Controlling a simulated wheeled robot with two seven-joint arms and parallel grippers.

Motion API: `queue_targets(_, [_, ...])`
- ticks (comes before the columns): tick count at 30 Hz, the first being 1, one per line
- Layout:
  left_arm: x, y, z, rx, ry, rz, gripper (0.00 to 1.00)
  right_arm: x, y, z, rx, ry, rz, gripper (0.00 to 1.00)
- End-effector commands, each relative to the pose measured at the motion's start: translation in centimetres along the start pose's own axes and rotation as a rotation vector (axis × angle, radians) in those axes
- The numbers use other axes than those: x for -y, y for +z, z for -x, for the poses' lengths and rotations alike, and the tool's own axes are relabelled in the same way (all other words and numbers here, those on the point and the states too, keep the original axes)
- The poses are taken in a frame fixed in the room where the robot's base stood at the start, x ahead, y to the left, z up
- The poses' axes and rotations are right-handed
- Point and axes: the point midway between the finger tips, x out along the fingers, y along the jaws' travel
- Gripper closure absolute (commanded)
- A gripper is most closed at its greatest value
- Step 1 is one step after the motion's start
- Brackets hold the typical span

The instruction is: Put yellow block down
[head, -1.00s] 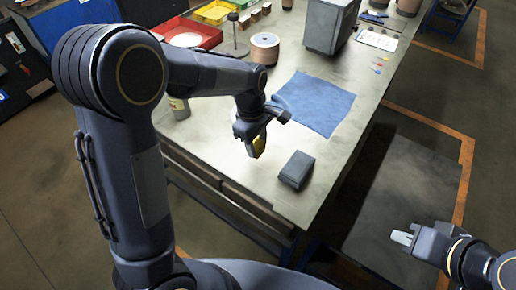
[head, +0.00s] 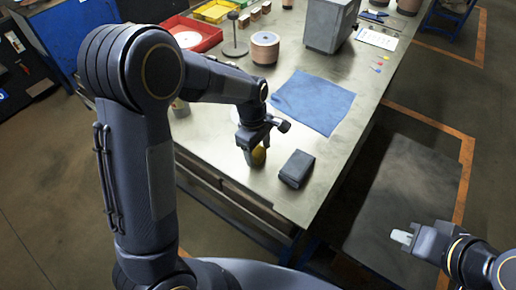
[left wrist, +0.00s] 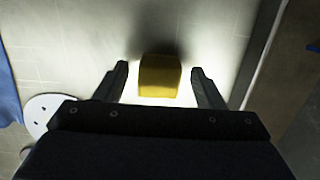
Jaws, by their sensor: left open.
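The yellow block (head: 258,156) is at the near part of the metal table (head: 225,185), left of a dark grey block. It appears to rest on the table top. My left gripper (head: 251,156) points down around it. In the left wrist view, the yellow block (left wrist: 160,76) sits between the two spread fingers of the gripper (left wrist: 160,68), with a gap on each side. The fingers partly hide the block in the head view.
The dark grey block (head: 297,169) lies close to the right of the left gripper. A blue cloth (head: 313,102) lies behind it. A copper-coloured spool (head: 265,47), red tray (head: 195,35) and grey box (head: 328,24) stand farther back. Bare table surrounds the yellow block.

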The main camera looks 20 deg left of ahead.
Motion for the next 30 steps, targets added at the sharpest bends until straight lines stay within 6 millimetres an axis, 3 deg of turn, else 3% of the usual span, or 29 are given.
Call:
queue_targets(8, [-0.1,0.1,1.1,0.0,0.003,-0.001,0.37,0.1,-0.1,0.2,0.0,0.0,0.0,1.0])
queue_targets(21, [-0.1,0.0,9.9,0.0,0.005,0.0,0.37,0.1,-0.1,0.2,0.0,0.0,0.0,1.0])
queue_targets(30, [0.0,0.1,12.4,0.0,0.001,0.0,0.37,0.1,-0.1,0.3,0.0,0.0,0.0,1.0])
